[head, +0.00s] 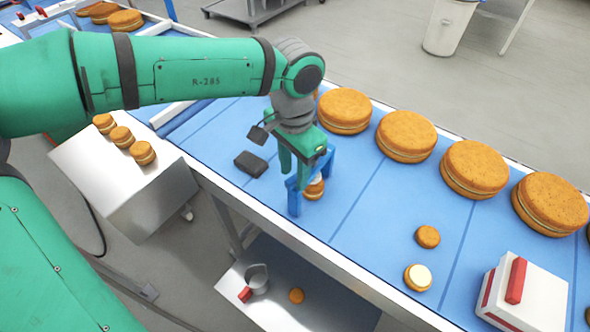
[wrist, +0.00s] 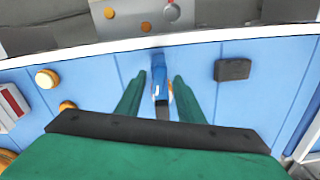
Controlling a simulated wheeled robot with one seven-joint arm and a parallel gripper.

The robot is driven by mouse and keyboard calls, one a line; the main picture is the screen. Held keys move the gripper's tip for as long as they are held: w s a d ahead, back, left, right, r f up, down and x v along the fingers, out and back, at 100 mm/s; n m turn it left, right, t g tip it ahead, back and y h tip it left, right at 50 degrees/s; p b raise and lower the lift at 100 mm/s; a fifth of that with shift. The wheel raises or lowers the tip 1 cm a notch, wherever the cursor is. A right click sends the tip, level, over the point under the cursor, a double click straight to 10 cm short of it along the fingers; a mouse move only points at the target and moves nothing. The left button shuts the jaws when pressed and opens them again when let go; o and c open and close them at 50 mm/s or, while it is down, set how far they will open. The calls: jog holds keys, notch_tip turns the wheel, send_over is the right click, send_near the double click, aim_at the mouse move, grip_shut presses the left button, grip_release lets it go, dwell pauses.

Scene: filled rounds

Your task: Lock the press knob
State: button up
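A small blue press frame (head: 295,196) stands on the blue belt near its front edge, over a small round cake (head: 314,188). My gripper (head: 303,165) is above the press, pointing down, and hides its top. In the wrist view the press (wrist: 160,68) lies between my two green fingers (wrist: 157,92), which are apart with a gap on each side. I see no finger touching it. The press knob cannot be made out clearly; a dark piece (wrist: 162,110) shows between the fingers, partly hidden by my gripper.
A black block (head: 250,164) lies on the belt left of the press. Large filled rounds (head: 406,136) line the far side. Two small rounds (head: 428,237) and a white box with a red handle (head: 516,280) are at right. A shelf below holds a metal cup (head: 257,279).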

jog(key=shift+d+f, duration=0.1)
jog(key=shift+d, duration=0.05)
grip_shut()
jog(key=shift+w, duration=0.1)
jog(key=shift+d+m, duration=0.1)
jog(key=shift+m, duration=1)
jog(key=m, duration=0.8)
jog(key=shift+m, duration=2.3)
